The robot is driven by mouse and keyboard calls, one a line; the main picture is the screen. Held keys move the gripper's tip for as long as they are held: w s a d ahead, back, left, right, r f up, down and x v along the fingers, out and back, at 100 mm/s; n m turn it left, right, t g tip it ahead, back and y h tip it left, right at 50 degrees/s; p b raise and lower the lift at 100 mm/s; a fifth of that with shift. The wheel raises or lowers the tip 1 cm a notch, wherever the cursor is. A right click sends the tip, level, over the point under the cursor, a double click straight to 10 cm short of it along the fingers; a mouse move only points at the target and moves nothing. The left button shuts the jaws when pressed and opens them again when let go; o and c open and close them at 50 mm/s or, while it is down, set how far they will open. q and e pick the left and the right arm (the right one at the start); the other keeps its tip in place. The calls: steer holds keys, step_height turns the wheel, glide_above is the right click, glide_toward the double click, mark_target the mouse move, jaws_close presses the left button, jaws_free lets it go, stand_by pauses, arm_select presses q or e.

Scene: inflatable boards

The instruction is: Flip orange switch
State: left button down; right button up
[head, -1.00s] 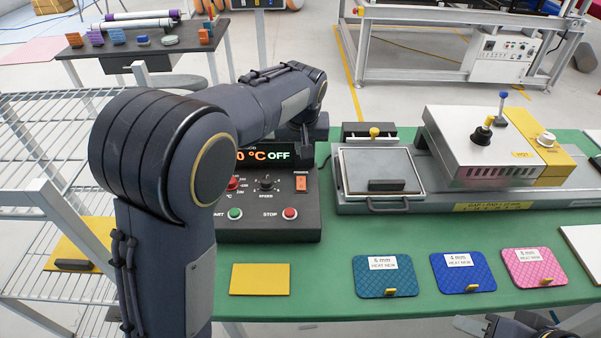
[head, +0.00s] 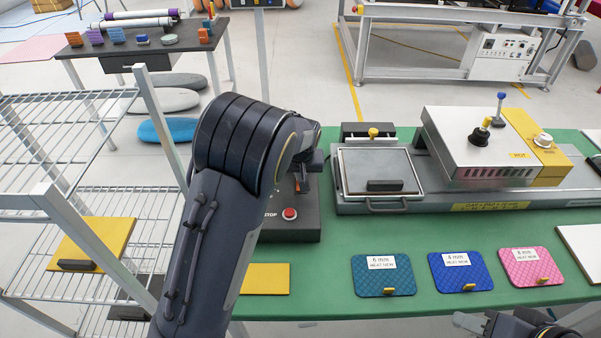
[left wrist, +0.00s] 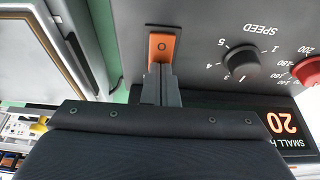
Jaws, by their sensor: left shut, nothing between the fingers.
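The orange switch (left wrist: 162,47) shows in the left wrist view, set in the dark face of the control box, with an O mark on it. My left gripper (left wrist: 160,72) is shut and empty, its tips right at the edge of the switch. I cannot tell if they touch it. In the head view my left gripper (head: 303,178) is in front of the switch area and mostly covers it. The control box (head: 290,226) is largely hidden behind my left arm. My right gripper (head: 470,322) is partly in view at the bottom right edge; its jaws are unclear.
The box has a red stop button (head: 289,214), a speed knob (left wrist: 239,62) and an orange-digit display (left wrist: 283,123). A heat press (head: 480,150) stands to the right on the green table (head: 330,285). Several coloured pads lie in front. A wire rack (head: 110,230) is at left.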

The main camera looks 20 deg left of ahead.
arm_select(q)
steer(key=shift+w+f+g+p, duration=0.15)
steer(key=shift+g+p, duration=0.25)
steer(key=shift+p, duration=0.05)
steer(key=shift+f, duration=0.15)
steer(key=shift+s+d, duration=0.2)
steer(key=shift+s, duration=0.7)
